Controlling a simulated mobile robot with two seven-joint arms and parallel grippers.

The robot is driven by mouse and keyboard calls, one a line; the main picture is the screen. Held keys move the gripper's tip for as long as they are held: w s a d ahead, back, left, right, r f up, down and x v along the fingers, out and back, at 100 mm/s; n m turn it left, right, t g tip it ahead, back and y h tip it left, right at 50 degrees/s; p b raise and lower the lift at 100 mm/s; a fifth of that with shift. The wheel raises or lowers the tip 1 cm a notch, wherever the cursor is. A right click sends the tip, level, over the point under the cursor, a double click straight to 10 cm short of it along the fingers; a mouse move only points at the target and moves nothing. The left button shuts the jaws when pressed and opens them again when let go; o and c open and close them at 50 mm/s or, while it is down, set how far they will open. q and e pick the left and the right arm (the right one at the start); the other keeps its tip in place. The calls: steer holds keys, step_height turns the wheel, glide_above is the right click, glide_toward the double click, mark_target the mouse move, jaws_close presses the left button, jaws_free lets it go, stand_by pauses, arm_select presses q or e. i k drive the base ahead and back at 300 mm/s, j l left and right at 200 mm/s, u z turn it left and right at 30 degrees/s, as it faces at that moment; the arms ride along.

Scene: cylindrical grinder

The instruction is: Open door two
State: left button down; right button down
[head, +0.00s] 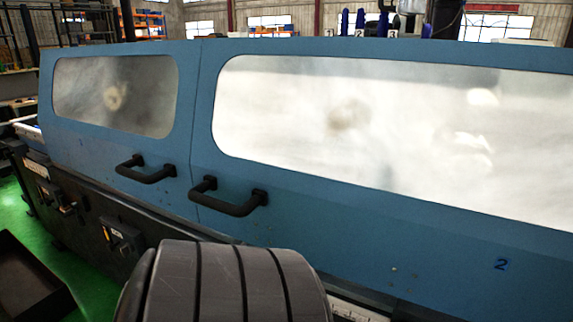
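Door two (330,190) is the large blue panel on the right of the machine, with a blue "2" mark (501,264) at its lower right. It has a wide, cloudy window (400,130). Its black bar handle (232,207) sits at its lower left, by the seam with the other door. The two doors meet at this seam with no visible gap, so door two looks shut. Neither of my grippers shows in the head view, and nothing is seen touching the handle.
The left blue door (80,150) has its own black handle (146,177) close to door two's handle. A dark ribbed rounded shape fills the bottom middle, below the handles.

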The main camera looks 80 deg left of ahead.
mark_target(401, 168)
steer(key=u, duration=2.1)
steer(key=j+z, duration=0.35)
steer(key=k+l, duration=0.05)
steer(key=l, duration=0.05)
